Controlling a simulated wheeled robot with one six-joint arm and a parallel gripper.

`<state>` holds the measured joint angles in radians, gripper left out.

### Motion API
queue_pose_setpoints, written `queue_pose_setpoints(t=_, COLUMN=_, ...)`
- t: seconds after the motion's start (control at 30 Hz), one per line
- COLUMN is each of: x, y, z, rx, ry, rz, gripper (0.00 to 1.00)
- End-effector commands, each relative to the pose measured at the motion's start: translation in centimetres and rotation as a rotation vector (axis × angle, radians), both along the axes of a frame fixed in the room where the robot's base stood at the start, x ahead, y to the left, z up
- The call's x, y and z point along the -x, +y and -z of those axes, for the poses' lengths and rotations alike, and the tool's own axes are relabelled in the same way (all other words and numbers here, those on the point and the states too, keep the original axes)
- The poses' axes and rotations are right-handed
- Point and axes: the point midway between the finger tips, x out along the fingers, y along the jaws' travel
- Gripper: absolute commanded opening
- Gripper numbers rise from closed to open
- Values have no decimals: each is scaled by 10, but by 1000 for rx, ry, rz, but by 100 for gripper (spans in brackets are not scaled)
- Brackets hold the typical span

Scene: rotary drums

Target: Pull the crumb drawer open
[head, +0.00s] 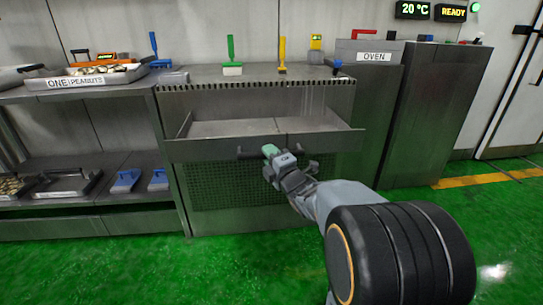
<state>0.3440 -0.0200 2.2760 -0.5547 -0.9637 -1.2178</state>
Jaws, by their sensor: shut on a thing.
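The crumb drawer (210,150) is a grey metal tray pulled out from the front of a steel cabinet (240,190). Its empty floor shows from above, and its front panel faces me. A dark horizontal handle (250,153) sits on the front panel, near its middle. My gripper (271,153) is at this handle, shut on it. My gripper and wrist hide part of the handle. How deep the drawer goes inside the cabinet is hidden.
A shelf at left holds a tray labelled ONE PEANUTS (80,78). Brushes with coloured handles, one green (231,55), stand on the cabinet top. An oven-labelled unit (374,57) stands at right. The green floor (240,265) in front is clear.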

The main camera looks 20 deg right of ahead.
Motion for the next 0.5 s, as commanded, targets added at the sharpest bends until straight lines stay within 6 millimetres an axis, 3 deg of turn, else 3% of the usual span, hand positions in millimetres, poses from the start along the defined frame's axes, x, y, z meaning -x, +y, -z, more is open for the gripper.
queue_pose_setpoints(t=0.17, x=0, y=3, z=0, rx=4, ry=-2, rz=-12, gripper=0)
queue_pose_setpoints(t=0.2, x=0, y=3, z=0, rx=4, ry=-2, rz=-12, gripper=28)
queue_pose_setpoints(t=0.43, x=0, y=-2, z=0, rx=3, ry=-1, rz=0, gripper=50)
queue_pose_setpoints(t=0.5, x=1, y=-3, z=0, rx=2, ry=-1, rz=2, gripper=51)
